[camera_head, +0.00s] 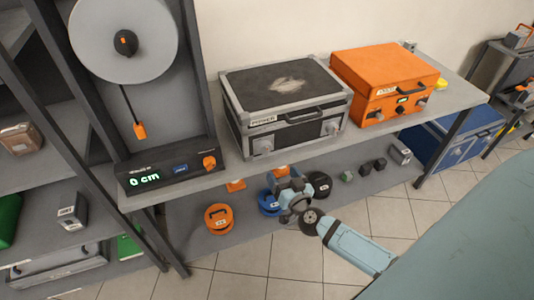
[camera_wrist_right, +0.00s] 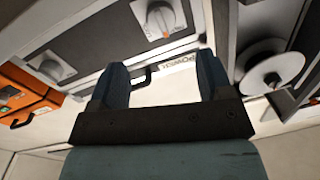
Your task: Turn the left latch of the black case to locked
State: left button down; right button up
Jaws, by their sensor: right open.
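The black case (camera_head: 284,95) with silver edges stands closed on the grey shelf, its front towards me. Its left latch (camera_head: 263,146) is a round grey knob at the lower left of the front; its right latch (camera_head: 330,127) is alike. In the right wrist view, which is turned over, the left latch (camera_wrist_right: 162,20) is at the top middle, with a small orange mark. The right latch (camera_wrist_right: 52,67) is further left. My right gripper (camera_head: 283,182) is open and empty, below and in front of the case, apart from both latches. My left gripper is out of view.
An orange case (camera_head: 383,75) stands right of the black case. A dial device with a "0 cm" display (camera_head: 145,180) stands to the left. The shelf edge (camera_head: 240,171) runs just above my right gripper. Weights, including an orange one (camera_head: 218,219), lie on the lower shelf.

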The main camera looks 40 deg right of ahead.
aim_at(268, 153)
jog(key=w, duration=0.3)
jog(key=w+d, duration=0.1)
jog(key=w, duration=0.3)
jog(key=w+b, duration=0.1)
jog(key=w, duration=0.2)
jog(key=shift+w+d, duration=0.35)
jog(key=shift+w, duration=0.05)
jog(key=c, duration=0.9)
